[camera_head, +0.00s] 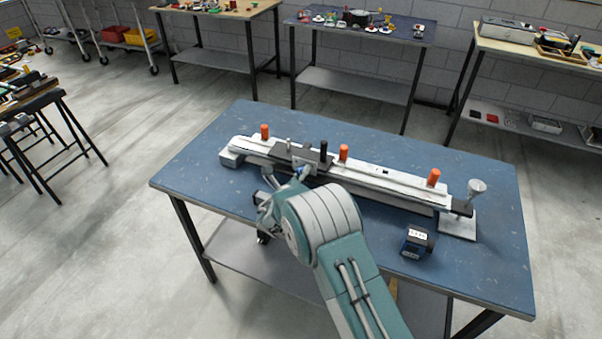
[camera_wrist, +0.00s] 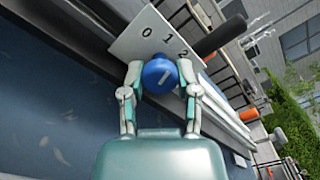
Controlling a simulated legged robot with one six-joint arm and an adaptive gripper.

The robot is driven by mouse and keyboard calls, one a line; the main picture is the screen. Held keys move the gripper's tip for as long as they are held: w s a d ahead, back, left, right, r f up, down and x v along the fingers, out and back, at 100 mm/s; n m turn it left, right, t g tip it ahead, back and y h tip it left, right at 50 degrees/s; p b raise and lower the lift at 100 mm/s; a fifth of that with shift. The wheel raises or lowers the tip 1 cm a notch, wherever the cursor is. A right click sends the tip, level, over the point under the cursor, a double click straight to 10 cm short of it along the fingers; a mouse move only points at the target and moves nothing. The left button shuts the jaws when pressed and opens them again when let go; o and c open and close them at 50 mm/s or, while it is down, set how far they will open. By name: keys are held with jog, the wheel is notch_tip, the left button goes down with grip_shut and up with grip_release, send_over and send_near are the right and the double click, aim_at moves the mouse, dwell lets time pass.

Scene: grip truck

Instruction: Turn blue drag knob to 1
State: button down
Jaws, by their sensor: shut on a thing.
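The blue knob (camera_wrist: 160,75) sits at a white plate (camera_wrist: 146,47) with the numbers 0, 1 and 2, seen in the wrist view. Its pale mark slants to the upper right; which number it lines up with is hard to tell. My gripper (camera_wrist: 160,82) has one finger on each side of the knob and is shut on it. In the head view the knob (camera_head: 302,171) is a small blue spot on the front of the long white track (camera_head: 385,180), mostly hidden by my gripper.
The track lies across a blue table (camera_head: 215,130) with orange knobs (camera_head: 343,152) along its top. A black post (camera_head: 323,150) rises near the knob. A small dark box with a display (camera_head: 417,241) stands at front right. The table's left part is clear.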

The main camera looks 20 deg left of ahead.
jog(key=shift+w+d, duration=0.1)
dwell(0.3)
jog(key=shift+c, duration=1.6)
grip_release()
jog(key=shift+f, duration=0.15)
